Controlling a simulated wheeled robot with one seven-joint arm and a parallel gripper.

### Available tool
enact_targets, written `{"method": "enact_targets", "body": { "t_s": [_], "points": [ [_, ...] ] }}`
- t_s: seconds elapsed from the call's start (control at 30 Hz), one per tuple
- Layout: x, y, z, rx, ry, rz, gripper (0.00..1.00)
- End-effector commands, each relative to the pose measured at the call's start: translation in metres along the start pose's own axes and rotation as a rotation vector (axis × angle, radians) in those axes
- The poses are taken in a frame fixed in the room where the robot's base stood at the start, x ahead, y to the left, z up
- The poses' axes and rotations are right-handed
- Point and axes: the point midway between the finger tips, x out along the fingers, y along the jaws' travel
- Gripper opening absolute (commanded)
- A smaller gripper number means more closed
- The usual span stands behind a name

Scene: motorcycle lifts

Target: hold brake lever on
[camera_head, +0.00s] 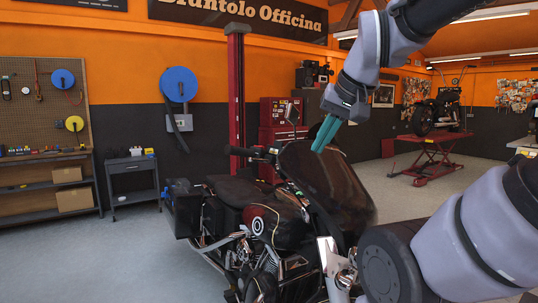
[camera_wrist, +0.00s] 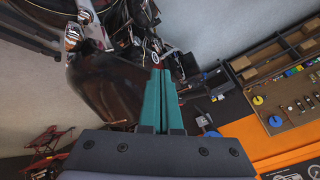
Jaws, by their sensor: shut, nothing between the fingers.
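A dark motorcycle (camera_head: 262,215) stands in the middle of the head view, and part of it shows at the top of the wrist view (camera_wrist: 120,20). Its handlebar with a dark grip (camera_head: 243,152) sticks out to the left behind the dark windshield (camera_head: 335,185). The brake lever is too small to make out in either view. My gripper (camera_head: 319,147) has green fingers, shut and empty, pointing down by the top of the windshield. In the wrist view the fingers (camera_wrist: 160,75) lie side by side, with the windshield (camera_wrist: 105,90) to their left.
A red post (camera_head: 236,90) and a red tool cabinet (camera_head: 280,115) stand behind the motorcycle. A small grey cart (camera_head: 132,182) and a pegboard workbench (camera_head: 45,187) are at the left. A red lift (camera_head: 432,155) carries another motorcycle at the back right. The floor at left is clear.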

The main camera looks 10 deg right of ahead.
Motion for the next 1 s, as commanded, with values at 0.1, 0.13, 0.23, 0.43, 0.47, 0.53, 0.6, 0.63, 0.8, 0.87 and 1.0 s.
{"method": "enact_targets", "body": {
  "t_s": [0.1, 0.13, 0.23, 0.43, 0.47, 0.53, 0.6, 0.63, 0.8, 0.87, 1.0],
  "points": [
    [0.000, 0.000, 0.000, 0.000, 0.000, 0.000, 0.00],
    [0.000, 0.000, 0.000, 0.002, 0.000, 0.000, 0.00],
    [0.002, -0.003, -0.006, 0.052, -0.011, -0.004, 0.00],
    [0.021, -0.022, -0.054, 0.483, -0.098, -0.024, 0.00],
    [0.027, -0.026, -0.066, 0.582, -0.118, -0.025, 0.00],
    [0.044, -0.034, -0.094, 0.827, -0.164, -0.022, 0.00],
    [0.062, -0.039, -0.122, 1.072, -0.209, -0.012, 0.00],
    [0.071, -0.041, -0.134, 1.173, -0.227, -0.007, 0.00],
    [0.119, -0.043, -0.188, 1.668, -0.312, 0.040, 0.00],
    [0.134, -0.042, -0.201, 1.796, -0.334, 0.057, 0.00],
    [0.155, -0.040, -0.220, 1.987, -0.363, 0.085, 0.00]
  ]
}}
